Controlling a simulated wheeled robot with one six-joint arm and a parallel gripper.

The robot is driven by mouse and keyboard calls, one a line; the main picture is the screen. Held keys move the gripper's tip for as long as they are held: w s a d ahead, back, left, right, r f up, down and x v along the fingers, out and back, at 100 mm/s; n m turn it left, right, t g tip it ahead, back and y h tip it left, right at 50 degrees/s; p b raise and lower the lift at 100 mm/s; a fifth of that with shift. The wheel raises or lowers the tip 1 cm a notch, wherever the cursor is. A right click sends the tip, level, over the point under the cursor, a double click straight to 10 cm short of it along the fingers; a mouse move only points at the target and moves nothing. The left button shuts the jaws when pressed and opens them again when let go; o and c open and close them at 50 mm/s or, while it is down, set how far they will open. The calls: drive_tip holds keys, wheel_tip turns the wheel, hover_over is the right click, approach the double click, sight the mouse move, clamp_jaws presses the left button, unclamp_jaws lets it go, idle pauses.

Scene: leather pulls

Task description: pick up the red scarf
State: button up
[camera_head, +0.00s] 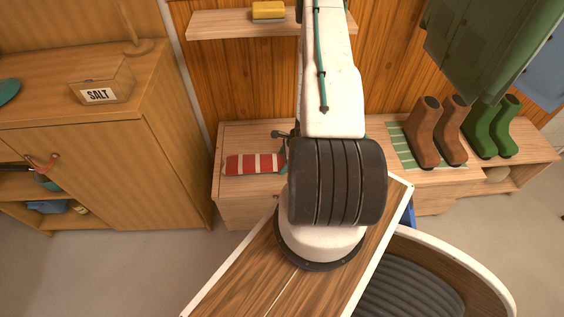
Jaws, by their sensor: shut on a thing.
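The red scarf (254,164) is a rolled bundle with red and white stripes at the left end of the low wooden bench. My gripper (284,155) is at the scarf's right end and shut on it. Most of my gripper is hidden behind my own dark wrist and white arm. I cannot tell whether the scarf rests on the bench or is slightly above it.
The bench (240,134) also holds brown boots (424,132) and green boots (484,130) at right. A green coat (480,45) hangs above them. A shelf (225,24) with a yellow block (268,10) is above. A cabinet (110,150) with a salt box (101,82) stands left.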

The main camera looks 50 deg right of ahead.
sight(283, 161)
drive_tip(key=r, duration=0.1)
drive_tip(key=s+r, duration=0.1)
drive_tip(key=r, duration=0.1)
drive_tip(key=s, duration=0.5)
drive_tip(key=s+a, duration=0.1)
drive_tip(key=s, duration=0.4)
drive_tip(key=s+a+r, duration=0.1)
drive_tip(key=s, duration=0.4)
drive_tip(key=shift+a+r, duration=0.1)
drive_tip(key=shift+a, duration=0.15)
drive_tip(key=shift+w, duration=0.1)
